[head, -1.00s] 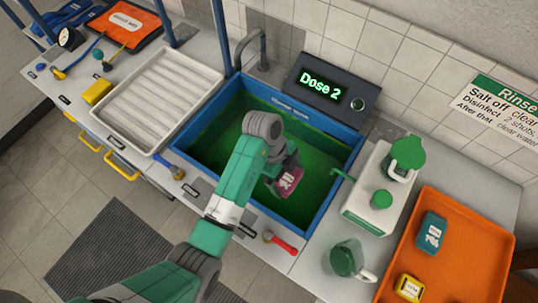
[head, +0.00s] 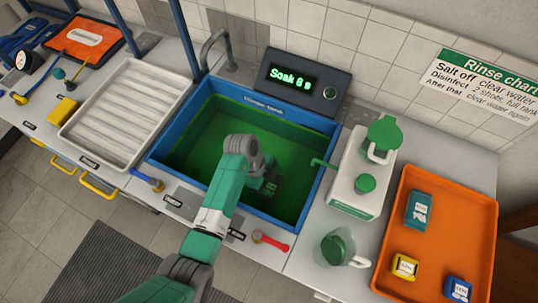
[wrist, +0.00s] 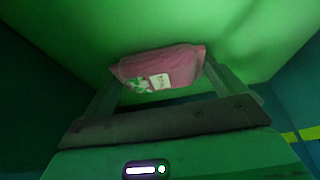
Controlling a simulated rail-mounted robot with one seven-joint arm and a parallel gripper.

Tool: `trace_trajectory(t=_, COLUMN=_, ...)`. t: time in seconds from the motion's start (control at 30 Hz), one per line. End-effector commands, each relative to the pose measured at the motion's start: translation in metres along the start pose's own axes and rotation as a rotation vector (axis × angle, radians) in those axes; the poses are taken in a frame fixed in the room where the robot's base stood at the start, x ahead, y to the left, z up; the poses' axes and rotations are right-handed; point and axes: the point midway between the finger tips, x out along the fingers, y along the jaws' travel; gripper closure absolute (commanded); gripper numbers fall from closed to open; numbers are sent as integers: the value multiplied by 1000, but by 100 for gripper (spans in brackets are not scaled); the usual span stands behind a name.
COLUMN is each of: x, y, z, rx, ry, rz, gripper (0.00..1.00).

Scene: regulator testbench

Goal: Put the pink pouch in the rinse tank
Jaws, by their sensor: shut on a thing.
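The rinse tank (head: 322,185) is a blue-rimmed basin of green liquid in the middle of the head view. My gripper (head: 268,184) reaches down inside it, and its end looks dark and green-tinted, as if under the liquid. In the wrist view my gripper (wrist: 160,80) is shut on the pink pouch (wrist: 162,66), which has a white and green label and lies between the two fingers. Green surrounds the pouch there. In the head view the pouch is hard to make out behind the liquid's tint and my arm.
A dark display (head: 300,82) behind the tank reads "Soak" with a number. A white ribbed tray (head: 125,108) stands left. A red-handled valve (head: 270,240) is in front.

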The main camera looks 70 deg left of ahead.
Motion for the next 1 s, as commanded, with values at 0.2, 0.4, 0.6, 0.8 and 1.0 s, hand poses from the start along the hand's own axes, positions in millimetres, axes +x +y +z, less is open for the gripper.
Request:
trace_trajectory(t=0.2, x=2, y=0, z=1, rx=0, ry=0, rz=0, gripper=0)
trace_trajectory(t=0.4, x=0, y=0, z=0, rx=0, ry=0, rz=0, gripper=0)
trace_trajectory(t=0.6, x=-37, y=-1, z=0, rx=-1, ry=-1, rz=-3, gripper=0)
trace_trajectory(t=0.8, x=-87, y=-1, z=0, rx=-1, ry=-1, rz=-3, gripper=0)
trace_trajectory(t=1.0, x=-116, y=0, z=0, rx=-1, ry=0, rz=-1, gripper=0)
